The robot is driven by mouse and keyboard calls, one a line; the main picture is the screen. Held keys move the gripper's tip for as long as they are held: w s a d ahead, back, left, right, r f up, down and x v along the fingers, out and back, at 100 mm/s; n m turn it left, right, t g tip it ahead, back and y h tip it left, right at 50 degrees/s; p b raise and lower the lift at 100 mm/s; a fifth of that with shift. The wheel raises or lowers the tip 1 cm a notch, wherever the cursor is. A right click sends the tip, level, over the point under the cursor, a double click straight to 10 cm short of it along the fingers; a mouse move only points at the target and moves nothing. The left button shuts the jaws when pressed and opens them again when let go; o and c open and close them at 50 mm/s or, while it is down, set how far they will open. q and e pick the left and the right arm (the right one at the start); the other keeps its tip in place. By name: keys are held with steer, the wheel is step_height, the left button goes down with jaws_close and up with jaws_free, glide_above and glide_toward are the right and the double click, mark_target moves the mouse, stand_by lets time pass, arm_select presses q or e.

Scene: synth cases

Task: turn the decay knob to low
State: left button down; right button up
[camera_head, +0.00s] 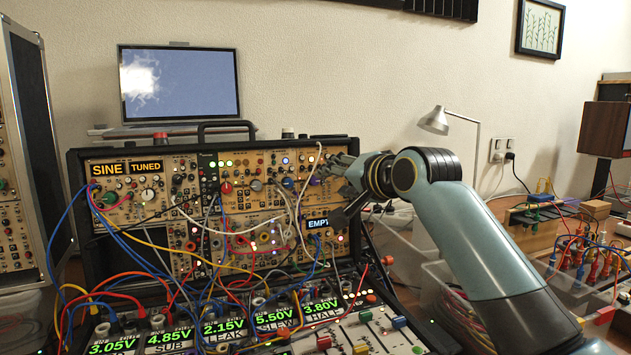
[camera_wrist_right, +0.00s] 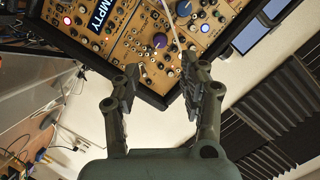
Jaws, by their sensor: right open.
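The modular synth case (camera_head: 75,200) stands on the desk with several knobs and cables on its panel. I cannot read a decay label, so I cannot tell which knob is the decay knob. My right gripper (camera_head: 338,180) is at the panel's upper right. In the right wrist view, my right gripper (camera_wrist_right: 159,78) is open, with nothing between its fingers. A purple knob (camera_wrist_right: 160,40) shows on the panel beyond the fingertips, apart from them. A blue knob (camera_wrist_right: 183,8) lies farther off at the top edge. My left gripper is not in view.
Patch cables (camera_head: 150,245) hang across the panel, including a white one near the gripper. A lower mixer with faders (camera_head: 385,325) and lit voltage displays (camera_head: 225,325) lies in front. A monitor (camera_head: 178,85) stands behind. A lamp (camera_head: 437,120) and a clear bin are at the right.

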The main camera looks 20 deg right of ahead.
mark_target(315, 181)
steer(key=x, duration=0.7)
steer(key=shift+b, duration=0.4)
steer(key=shift+x, duration=0.85)
steer(key=shift+s, duration=0.1)
steer(key=shift+c, duration=1.4)
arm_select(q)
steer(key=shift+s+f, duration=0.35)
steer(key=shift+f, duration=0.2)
arm_select(e)
jaws_close()
